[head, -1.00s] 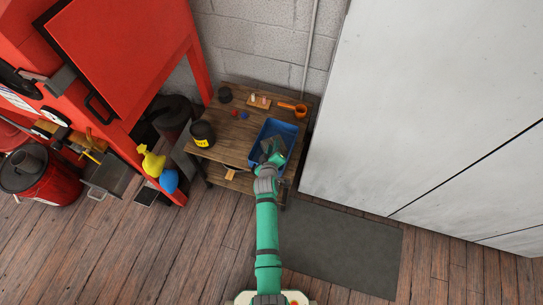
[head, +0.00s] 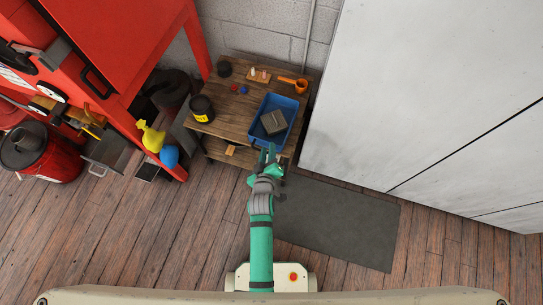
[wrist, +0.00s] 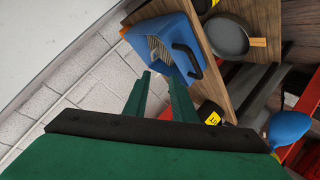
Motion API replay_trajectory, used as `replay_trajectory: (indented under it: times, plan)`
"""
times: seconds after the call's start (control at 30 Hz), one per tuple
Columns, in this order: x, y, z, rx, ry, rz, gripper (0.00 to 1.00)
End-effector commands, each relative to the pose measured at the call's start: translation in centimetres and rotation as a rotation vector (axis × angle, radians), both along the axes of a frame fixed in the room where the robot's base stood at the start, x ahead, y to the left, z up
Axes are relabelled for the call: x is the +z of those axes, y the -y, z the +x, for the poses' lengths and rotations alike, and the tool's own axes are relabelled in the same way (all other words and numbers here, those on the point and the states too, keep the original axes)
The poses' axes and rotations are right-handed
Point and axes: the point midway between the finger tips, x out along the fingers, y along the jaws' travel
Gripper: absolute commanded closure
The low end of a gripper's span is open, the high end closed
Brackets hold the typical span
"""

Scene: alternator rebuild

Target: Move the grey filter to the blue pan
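The grey filter (head: 273,122) is a square grey block lying inside the blue pan (head: 290,101) on the wooden table. In the wrist view, the blue pan (wrist: 186,27) is ahead of the fingers, with the pleated grey filter (wrist: 158,48) showing inside it. My gripper (head: 266,152) is just in front of the pan's near end, apart from the filter. In the wrist view, my gripper (wrist: 160,88) has its two green fingers spread with nothing between them.
On the table (head: 235,131) are a black can with a yellow label (head: 201,108), an orange ladle-like tool (head: 293,82), and a dark cup (head: 224,69). A white cabinet (head: 420,90) stands close on the right. A grey mat (head: 340,222) lies on the floor.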

Motion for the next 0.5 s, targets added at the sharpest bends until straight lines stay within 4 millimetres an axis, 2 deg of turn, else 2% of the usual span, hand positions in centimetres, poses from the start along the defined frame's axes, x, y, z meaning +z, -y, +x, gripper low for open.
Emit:
replay_trajectory:
  times: [0.03,0.1,0.27,0.5]
  plan:
    - [0.0,-0.3,-2.5,-0.009,0.005,0.04,0.76]
    - [0.6,-0.5,-5.3,-0.023,0.024,0.095,0.76]
    - [2.7,-0.7,-11.4,-0.058,0.065,0.219,0.76]
    - [7.6,-0.2,-19.6,-0.11,0.125,0.391,0.76]
